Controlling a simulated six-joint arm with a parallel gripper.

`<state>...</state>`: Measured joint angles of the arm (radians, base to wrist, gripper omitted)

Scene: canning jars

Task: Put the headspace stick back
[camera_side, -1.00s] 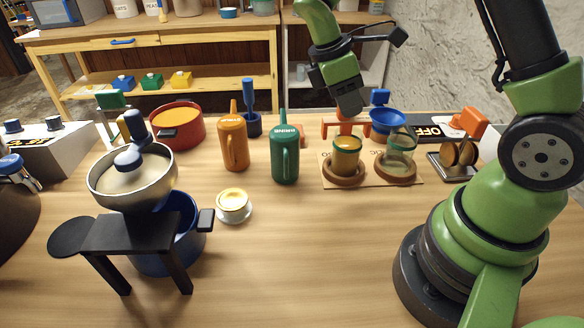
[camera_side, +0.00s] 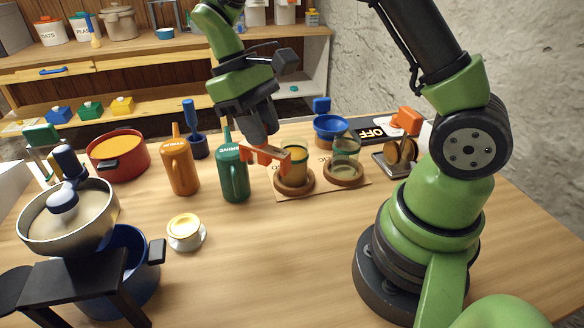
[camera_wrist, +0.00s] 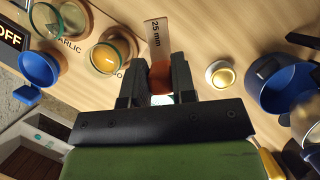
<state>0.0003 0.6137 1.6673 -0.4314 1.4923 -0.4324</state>
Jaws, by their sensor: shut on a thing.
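The headspace stick (camera_wrist: 157,36) is a flat, pale tan strip marked "25 mm" with an orange-red grip in the wrist view. My gripper (camera_wrist: 159,80) is shut on that grip, and the strip points away from the jaws. In the side view, my gripper (camera_side: 262,135) is above the table between the green bottle (camera_side: 234,172) and the left jar (camera_side: 295,162). An orange piece (camera_side: 266,155) shows at its tip, partly in front of the left jar. My gripper's fingertips are hard to make out there. I cannot pick out the stick's resting place.
Two jars stand in wooden rings on a labelled board; the right jar (camera_side: 345,155) is beside a blue funnel (camera_side: 331,128). An orange bottle (camera_side: 180,165), red pot (camera_side: 118,157) and small yellow-topped dish (camera_side: 185,228) stand to the left. The front middle table is clear.

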